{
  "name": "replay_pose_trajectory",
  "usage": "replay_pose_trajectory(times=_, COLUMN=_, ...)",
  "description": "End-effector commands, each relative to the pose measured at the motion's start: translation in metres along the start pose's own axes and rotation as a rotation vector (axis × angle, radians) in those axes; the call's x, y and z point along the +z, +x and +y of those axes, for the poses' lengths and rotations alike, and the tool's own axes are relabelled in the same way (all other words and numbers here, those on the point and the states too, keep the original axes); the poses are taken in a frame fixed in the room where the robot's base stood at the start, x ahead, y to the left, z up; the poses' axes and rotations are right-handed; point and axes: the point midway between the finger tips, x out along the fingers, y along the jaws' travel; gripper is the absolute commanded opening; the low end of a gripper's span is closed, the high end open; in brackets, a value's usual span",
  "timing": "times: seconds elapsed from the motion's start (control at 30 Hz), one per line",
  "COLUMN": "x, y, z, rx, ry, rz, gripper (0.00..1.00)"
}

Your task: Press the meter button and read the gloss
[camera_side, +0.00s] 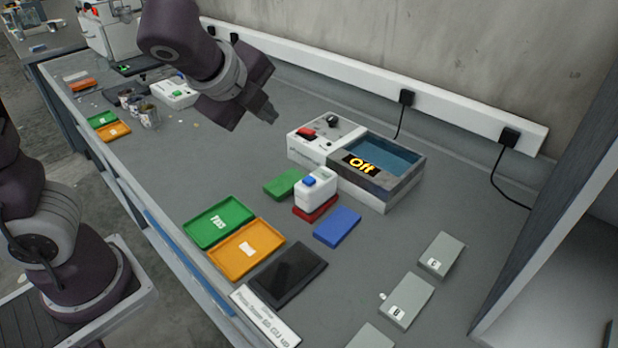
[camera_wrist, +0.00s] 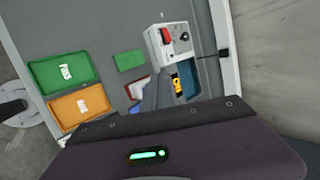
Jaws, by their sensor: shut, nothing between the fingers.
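The gloss meter appears to be the small white box (camera_side: 318,194) with a blue button (camera_side: 309,181) on top. It stands upright on a red panel (camera_side: 300,211) in the side view. In the wrist view my fingers partly hide what looks like the same red and white pair. A dark, blank screen (camera_side: 288,274) lies in front, with a printed white strip (camera_side: 264,316) beside it; no reading shows. My gripper (camera_side: 270,117) is shut and empty, up and to the left of the meter, apart from it. Its fingers (camera_wrist: 156,88) also show in the wrist view.
A white control box with a red switch (camera_side: 306,133) and a bath marked "Off" (camera_side: 385,190) stand behind the meter. Green (camera_side: 283,185) and blue (camera_side: 337,227) panels flank it. Green (camera_side: 220,239) and orange (camera_side: 228,262) trays lie front left, grey plates (camera_side: 442,255) at right.

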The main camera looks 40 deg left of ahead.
Motion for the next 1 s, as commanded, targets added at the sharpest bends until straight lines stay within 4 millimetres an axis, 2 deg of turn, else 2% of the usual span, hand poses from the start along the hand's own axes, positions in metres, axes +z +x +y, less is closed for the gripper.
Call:
replay_pose_trajectory(times=0.1, x=-0.028, y=0.028, z=-0.014, rx=-0.045, ry=0.308, rz=0.024, gripper=0.0)
replay_pose_trajectory(times=0.2, x=-0.045, y=0.04, z=-0.021, rx=-0.074, ry=0.475, rz=0.039, gripper=0.0)
replay_pose_trajectory(times=0.3, x=-0.052, y=0.046, z=-0.023, rx=-0.087, ry=0.553, rz=0.046, gripper=0.0)
replay_pose_trajectory(times=0.67, x=-0.053, y=0.048, z=-0.022, rx=-0.089, ry=0.567, rz=0.046, gripper=0.0)
replay_pose_trajectory(times=1.0, x=-0.06, y=0.079, z=0.008, rx=-0.078, ry=0.572, rz=0.041, gripper=0.0)
